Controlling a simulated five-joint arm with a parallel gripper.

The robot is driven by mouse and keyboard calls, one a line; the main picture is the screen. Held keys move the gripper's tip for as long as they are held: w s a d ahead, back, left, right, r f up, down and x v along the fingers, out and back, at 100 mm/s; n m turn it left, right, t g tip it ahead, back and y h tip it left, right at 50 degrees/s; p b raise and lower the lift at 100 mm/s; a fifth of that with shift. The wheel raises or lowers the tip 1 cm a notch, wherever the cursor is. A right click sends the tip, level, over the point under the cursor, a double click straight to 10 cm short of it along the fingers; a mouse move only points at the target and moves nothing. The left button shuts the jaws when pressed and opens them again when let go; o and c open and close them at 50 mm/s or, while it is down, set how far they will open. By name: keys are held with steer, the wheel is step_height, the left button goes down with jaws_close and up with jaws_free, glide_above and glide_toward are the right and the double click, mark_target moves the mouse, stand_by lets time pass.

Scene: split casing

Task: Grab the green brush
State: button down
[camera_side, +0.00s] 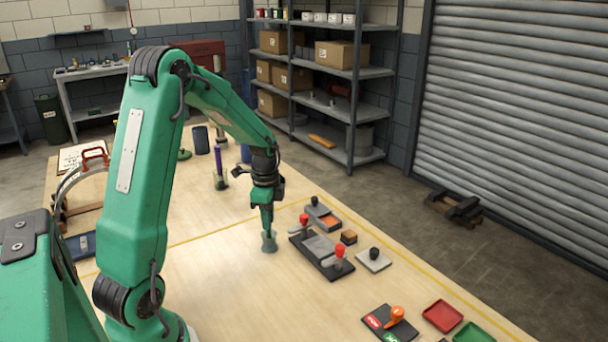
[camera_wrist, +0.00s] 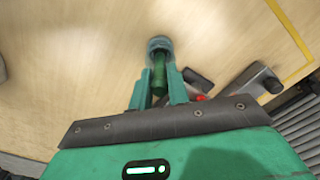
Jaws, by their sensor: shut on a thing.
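The green brush (camera_wrist: 159,76) is between the two fingers of my gripper (camera_wrist: 160,84) in the wrist view. Its handle is green, and a round grey-blue end (camera_wrist: 159,43) points away from the gripper. In the side view my gripper (camera_side: 267,216) points down over the table, shut on the brush. The grey-green lower end of the brush (camera_side: 269,243) shows just below the fingertips. I cannot tell whether this end touches the table. The upper handle is mostly hidden by the fingers in the side view.
A dark fixture (camera_side: 322,262) with red-knobbed clamps stands close to the right of my gripper. A black-knobbed grey block (camera_side: 373,261), red tray (camera_side: 442,316) and green tray (camera_side: 474,334) lie farther right. A purple-handled item (camera_side: 218,160) stands behind. The tabletop (camera_side: 225,290) in front is clear.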

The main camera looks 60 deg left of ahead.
step_height(320, 180, up, 10)
steer(key=shift+f, duration=0.1)
stand_by(0.4)
